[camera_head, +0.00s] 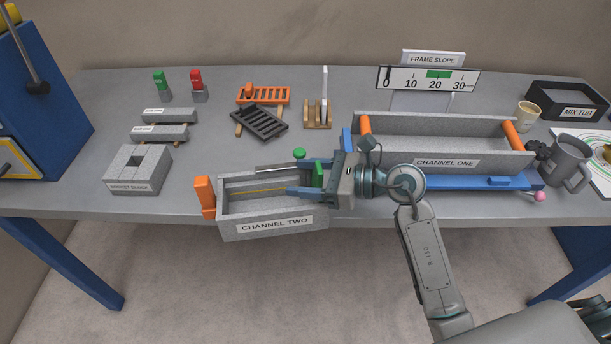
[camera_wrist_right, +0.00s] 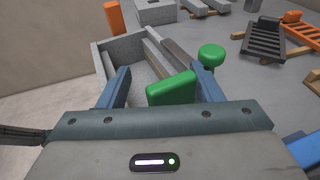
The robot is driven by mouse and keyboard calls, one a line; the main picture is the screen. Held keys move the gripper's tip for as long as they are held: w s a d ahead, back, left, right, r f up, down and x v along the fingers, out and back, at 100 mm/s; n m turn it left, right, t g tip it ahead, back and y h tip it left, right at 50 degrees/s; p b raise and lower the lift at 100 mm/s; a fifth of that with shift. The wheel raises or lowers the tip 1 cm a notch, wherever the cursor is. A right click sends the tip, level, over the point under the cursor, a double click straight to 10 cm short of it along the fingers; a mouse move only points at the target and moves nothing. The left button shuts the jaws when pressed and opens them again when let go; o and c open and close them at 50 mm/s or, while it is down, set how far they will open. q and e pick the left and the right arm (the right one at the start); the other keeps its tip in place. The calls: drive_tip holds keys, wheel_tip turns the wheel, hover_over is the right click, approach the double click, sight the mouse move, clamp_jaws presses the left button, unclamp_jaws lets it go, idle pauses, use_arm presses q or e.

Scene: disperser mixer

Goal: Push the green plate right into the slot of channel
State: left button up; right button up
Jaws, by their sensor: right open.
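The green plate (camera_head: 318,174) stands upright at the right end of the grey trough marked CHANNEL TWO (camera_head: 226,212). In the right wrist view, the green plate (camera_wrist_right: 172,90) sits between the fingers of my right gripper (camera_wrist_right: 162,76), with a visible space at the left finger. That gripper (camera_head: 294,179) is open and points left along the trough, one finger on each side of the plate. The plate's lower edge and the slot are hidden, so I cannot tell how deep it sits. A green round knob (camera_head: 299,153) is just behind the trough. My left gripper is not in view.
An orange end plate (camera_head: 204,192) stands at the trough's left end. The CHANNEL ONE trough (camera_head: 420,153) with a blue frame is close to the right. A grey socket block (camera_head: 137,181), a black rack (camera_head: 259,122) and a wooden stand (camera_head: 317,120) lie behind and left.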

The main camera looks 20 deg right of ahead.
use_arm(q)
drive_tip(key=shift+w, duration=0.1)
use_arm(e)
drive_tip(key=shift+d+f, duration=0.1)
drive_tip(key=shift+s+d, duration=0.1)
drive_tip(key=shift+d, duration=0.1)
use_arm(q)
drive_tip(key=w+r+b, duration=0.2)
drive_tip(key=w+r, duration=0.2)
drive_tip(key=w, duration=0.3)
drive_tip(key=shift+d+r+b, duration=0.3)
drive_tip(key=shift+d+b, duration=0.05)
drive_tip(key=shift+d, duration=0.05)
use_arm(e)
drive_tip(key=v, duration=1)
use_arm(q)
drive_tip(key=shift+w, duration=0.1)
use_arm(e)
drive_tip(key=shift+s+r, duration=0.1)
drive_tip(key=shift+r, duration=0.15)
